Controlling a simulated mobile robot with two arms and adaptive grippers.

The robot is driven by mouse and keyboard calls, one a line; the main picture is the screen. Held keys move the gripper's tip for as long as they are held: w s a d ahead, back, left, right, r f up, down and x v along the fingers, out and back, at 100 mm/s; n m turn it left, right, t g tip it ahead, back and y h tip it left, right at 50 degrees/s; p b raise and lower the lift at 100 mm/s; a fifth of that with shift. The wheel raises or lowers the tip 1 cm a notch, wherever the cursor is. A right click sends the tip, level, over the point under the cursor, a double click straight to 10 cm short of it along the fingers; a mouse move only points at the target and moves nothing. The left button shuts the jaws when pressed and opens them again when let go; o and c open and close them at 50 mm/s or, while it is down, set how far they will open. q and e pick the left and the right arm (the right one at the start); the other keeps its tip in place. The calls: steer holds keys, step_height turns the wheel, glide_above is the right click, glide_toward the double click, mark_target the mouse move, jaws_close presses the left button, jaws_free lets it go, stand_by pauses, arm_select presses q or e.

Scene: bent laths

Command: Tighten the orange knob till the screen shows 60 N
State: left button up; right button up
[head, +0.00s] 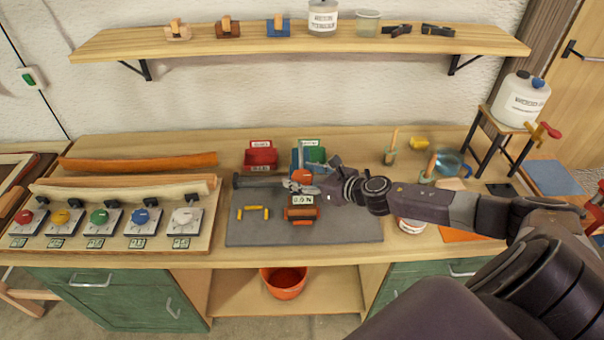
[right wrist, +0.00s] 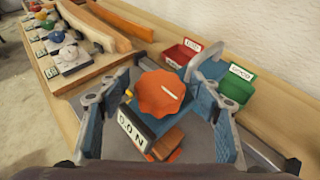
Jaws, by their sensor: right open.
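The orange knob (head: 301,176) sits on a small blue-framed device on the grey mat. It also shows large in the right wrist view (right wrist: 160,93), lobed, with a pale mark on top. The device's screen (head: 301,199) reads 0.0 N; in the right wrist view the screen (right wrist: 134,132) faces the left finger side. My right gripper (head: 304,184) is open, its blue-padded fingers on either side of the knob, with a gap showing at both sides. Whether the fingertips are level with the knob I cannot tell. My left gripper is out of view.
A red bin (head: 261,158) and a green bin (head: 314,155) stand behind the device. Yellow pieces (head: 253,212) lie on the grey mat (head: 340,230). A board with several coloured knobs (head: 100,216) is at left. An orange bucket (head: 284,282) stands below.

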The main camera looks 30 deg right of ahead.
steer(key=shift+c, duration=0.4)
steer(key=c, duration=1.1)
